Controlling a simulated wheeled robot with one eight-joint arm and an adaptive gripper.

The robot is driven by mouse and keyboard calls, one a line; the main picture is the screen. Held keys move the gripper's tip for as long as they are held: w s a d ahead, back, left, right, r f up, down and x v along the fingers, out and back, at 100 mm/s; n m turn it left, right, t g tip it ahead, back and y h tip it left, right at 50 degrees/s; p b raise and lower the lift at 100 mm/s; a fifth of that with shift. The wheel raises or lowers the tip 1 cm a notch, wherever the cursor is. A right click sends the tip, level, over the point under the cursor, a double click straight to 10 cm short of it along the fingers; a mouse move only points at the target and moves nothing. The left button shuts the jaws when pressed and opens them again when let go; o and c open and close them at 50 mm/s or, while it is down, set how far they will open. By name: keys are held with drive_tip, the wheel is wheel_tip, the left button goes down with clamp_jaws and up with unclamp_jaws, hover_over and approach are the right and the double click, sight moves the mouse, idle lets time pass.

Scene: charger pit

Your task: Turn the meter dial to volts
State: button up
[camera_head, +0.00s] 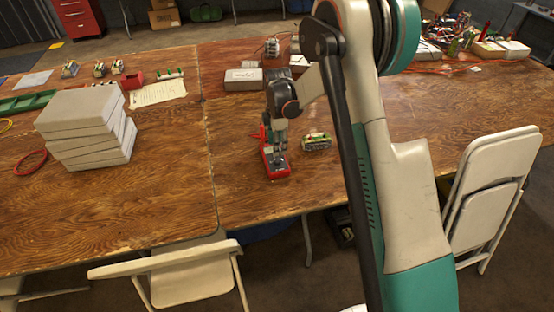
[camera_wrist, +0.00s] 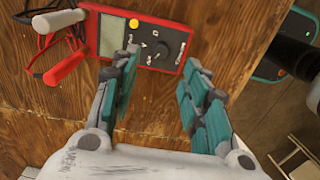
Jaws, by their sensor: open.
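A red multimeter (camera_wrist: 123,40) with a grey face lies on the wooden table, its leads at its left end in the wrist view. Its round dark dial (camera_wrist: 153,55) shows between my fingertips in that view, close to a yellow button. I cannot read the dial's setting. My gripper (camera_wrist: 165,72) is open and empty, with its teal-padded fingers pointing at the meter. I cannot tell whether a fingertip touches it. In the head view the meter (camera_head: 279,172) lies below my gripper (camera_head: 280,150), which partly covers it.
A small green-and-white device (camera_head: 317,141) sits just right of the meter. A grey box (camera_head: 243,79) lies farther back. Stacked grey boxes (camera_head: 88,125) stand on the left. Folding chairs (camera_head: 180,277) stand at the front and right (camera_head: 487,195).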

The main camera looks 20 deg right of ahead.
sight(277, 160)
wheel_tip(277, 160, down, 7)
drive_tip(key=shift+f+b, duration=0.2)
drive_tip(key=shift+b, duration=0.7)
clamp_jaws()
